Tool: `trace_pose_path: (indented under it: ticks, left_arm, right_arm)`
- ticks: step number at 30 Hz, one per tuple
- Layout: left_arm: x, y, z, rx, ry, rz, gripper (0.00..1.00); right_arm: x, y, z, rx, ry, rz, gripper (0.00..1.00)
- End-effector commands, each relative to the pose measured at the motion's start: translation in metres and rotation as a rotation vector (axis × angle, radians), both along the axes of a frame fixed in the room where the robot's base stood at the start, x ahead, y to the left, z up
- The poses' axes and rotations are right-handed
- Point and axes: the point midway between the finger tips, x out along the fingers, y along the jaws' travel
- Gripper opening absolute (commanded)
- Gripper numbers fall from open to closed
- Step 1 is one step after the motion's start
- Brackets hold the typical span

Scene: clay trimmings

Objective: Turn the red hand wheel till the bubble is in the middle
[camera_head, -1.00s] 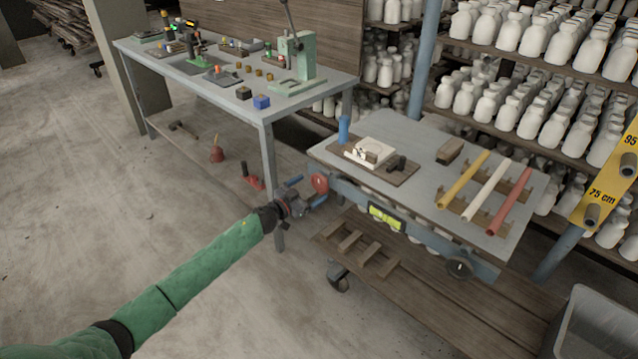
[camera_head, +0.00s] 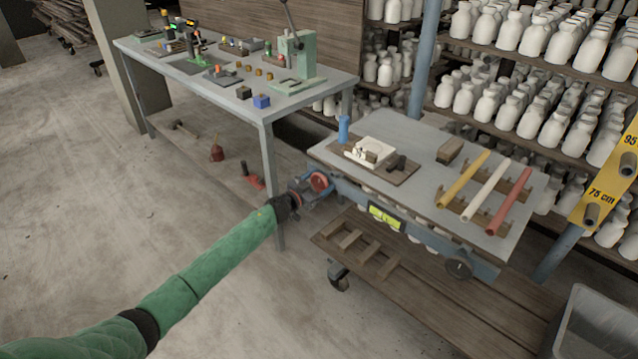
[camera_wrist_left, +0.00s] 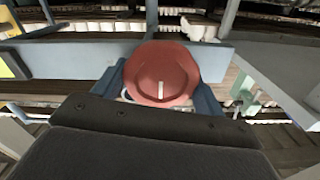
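The red hand wheel (camera_head: 319,182) sits at the left end of a blue-grey beam (camera_head: 430,238). In the left wrist view the wheel (camera_wrist_left: 162,73) fills the middle and bears a short white mark. My left gripper (camera_head: 312,188) is at the wheel, with one finger on each side of it. I cannot tell whether the fingers press on the rim. The yellow-green level vial (camera_head: 386,217) is on the beam, right of the wheel; its bubble is too small to place. Only an edge of the vial's housing shows at the wrist view's left. My right gripper is not in view.
A grey table (camera_head: 415,137) behind the beam carries a board with a white block, and yellow, white and red tubes. A dark round knob (camera_head: 459,264) is at the beam's right end. A longer workbench (camera_head: 270,112) stands at the back left. The floor at left is clear.

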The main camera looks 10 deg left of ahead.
Motion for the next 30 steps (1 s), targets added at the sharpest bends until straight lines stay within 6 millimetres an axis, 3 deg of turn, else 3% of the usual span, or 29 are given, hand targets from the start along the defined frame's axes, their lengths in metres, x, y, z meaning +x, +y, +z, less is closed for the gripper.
trace_pose_path:
  ticks: [14, 30]
  left_arm:
    - [-0.0006, -0.0006, -0.0002, 0.108, -0.063, 0.0, 0.49]
    - [-0.0019, -0.0028, -0.003, 0.53, -0.306, -0.001, 0.49]
  right_arm:
    - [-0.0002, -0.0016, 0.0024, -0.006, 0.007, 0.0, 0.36]
    - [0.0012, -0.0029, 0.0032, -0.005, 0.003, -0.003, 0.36]
